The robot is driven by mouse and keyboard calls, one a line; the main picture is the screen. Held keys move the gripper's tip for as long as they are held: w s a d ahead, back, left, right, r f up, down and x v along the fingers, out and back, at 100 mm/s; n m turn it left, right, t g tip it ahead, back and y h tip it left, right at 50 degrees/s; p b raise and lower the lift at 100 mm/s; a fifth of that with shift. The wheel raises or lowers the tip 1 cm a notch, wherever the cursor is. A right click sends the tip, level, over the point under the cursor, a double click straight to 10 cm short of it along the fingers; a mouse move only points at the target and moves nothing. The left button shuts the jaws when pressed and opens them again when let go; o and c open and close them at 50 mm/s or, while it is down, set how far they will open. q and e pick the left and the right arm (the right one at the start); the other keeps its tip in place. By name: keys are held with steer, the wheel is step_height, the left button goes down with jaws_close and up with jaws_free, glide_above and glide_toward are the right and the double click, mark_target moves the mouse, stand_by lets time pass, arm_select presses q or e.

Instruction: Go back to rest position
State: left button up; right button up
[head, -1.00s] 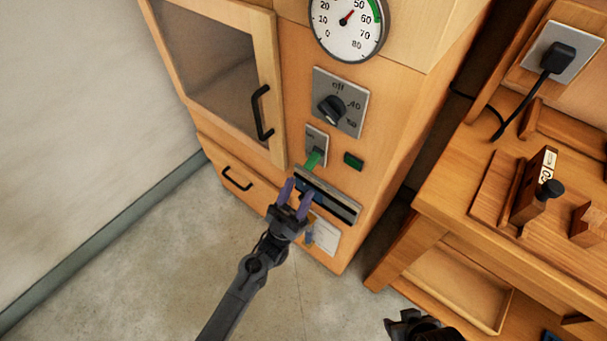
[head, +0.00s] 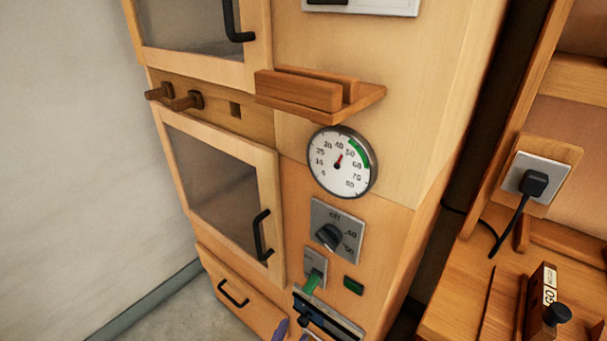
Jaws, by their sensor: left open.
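My left gripper (head: 291,335) shows only as purple fingertips at the bottom edge of the head view, apart from each other, with nothing visible between them. The rest of that gripper and its arm is below the frame. The fingertips are just below and left of the dark slot panel (head: 336,318) on the wooden cabinet (head: 390,235). I cannot tell whether they touch the cabinet. My right gripper is out of the frame.
The cabinet carries a green lever (head: 313,282), a green button (head: 353,286), a black knob (head: 329,236) and a round gauge (head: 341,162). A wooden ledge (head: 320,92) and wooden pegs (head: 188,101) stick out above. A wooden bench (head: 455,310) with a plugged-in cord (head: 507,230) stands at right.

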arm_select(q)
steer(key=s+a+r+n+g+y+p, duration=0.1)
steer(key=s+a+r+g+y+p, duration=0.15)
steer(key=r+y+p, duration=0.35)
steer(key=s+a+r+n+g+y+p, duration=0.1)
steer(key=s+a+r+g+p, duration=0.15)
steer(key=p, duration=0.45)
steer(key=s+a+r+n+g+y+p, duration=0.1)
steer(key=s+a+r+g+y+p, duration=0.1)
steer(key=s+a+r+y+p, duration=0.35)
steer(key=s+a+r+n+g+y+p, duration=0.1)
steer(key=s+a+r+g+y+p, duration=0.1)
steer(key=s+a+g, duration=0.35)
steer(key=s+a+r+g+y+p, duration=0.1)
steer(key=s+a+g+y+p, duration=0.15)
steer(key=s+g, duration=0.55)
step_height(320, 180, up, 37)
steer(key=p, duration=3.6)
steer(key=shift+w+f+h+p, duration=0.2)
steer(key=shift+w+h+p, duration=0.1)
steer(key=shift+p, duration=0.1)
steer(key=shift+t, duration=0.25)
